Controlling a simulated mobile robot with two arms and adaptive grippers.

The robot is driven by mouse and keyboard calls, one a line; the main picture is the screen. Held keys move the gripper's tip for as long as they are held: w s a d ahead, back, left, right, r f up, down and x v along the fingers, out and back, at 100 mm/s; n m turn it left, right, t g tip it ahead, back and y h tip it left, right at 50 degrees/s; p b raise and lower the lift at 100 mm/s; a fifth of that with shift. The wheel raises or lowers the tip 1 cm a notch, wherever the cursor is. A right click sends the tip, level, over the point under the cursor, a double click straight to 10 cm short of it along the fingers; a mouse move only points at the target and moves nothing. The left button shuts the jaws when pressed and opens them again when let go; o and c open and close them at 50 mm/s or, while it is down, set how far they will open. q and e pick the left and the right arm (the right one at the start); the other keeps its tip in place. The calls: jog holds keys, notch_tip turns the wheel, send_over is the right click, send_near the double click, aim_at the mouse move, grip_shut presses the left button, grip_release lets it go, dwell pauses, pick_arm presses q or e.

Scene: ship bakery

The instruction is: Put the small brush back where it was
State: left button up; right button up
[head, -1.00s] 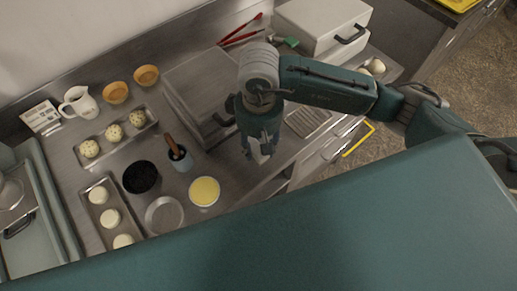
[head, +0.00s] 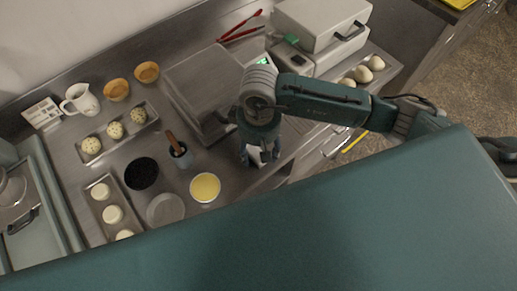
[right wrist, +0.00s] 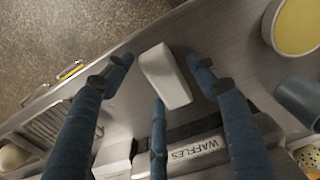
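A brown handle (head: 173,138), which may be the small brush's, stands in a blue-grey cup (head: 182,158) on the steel counter; its lower end is hidden. The cup also shows in the right wrist view (right wrist: 300,98). My right gripper (head: 260,158) is to the right of the cup, over the counter's front part. Its fingers (right wrist: 160,65) are spread in the right wrist view. A white block-like thing (right wrist: 166,78) shows between the fingertips, with gaps at both sides; I cannot tell whether it is a brush. My left gripper is not in view.
A bowl of yellow liquid (head: 205,187) stands near the cup, with a black-filled bowl (head: 141,173) and an empty round dish (head: 165,209). A waffle iron (head: 200,83) is behind my right gripper. Red tongs (head: 240,32) lie at the back. Several pale buns (head: 362,74) sit at the right.

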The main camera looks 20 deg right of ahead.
aim_at(258, 150)
jog(key=shift+r+p, duration=0.25)
jog(key=shift+p, duration=0.1)
notch_tip(258, 150, up, 12)
jog(key=b, duration=0.3)
jog(key=shift+s+f, duration=0.1)
jog(key=shift+f, duration=0.1)
dwell(0.4)
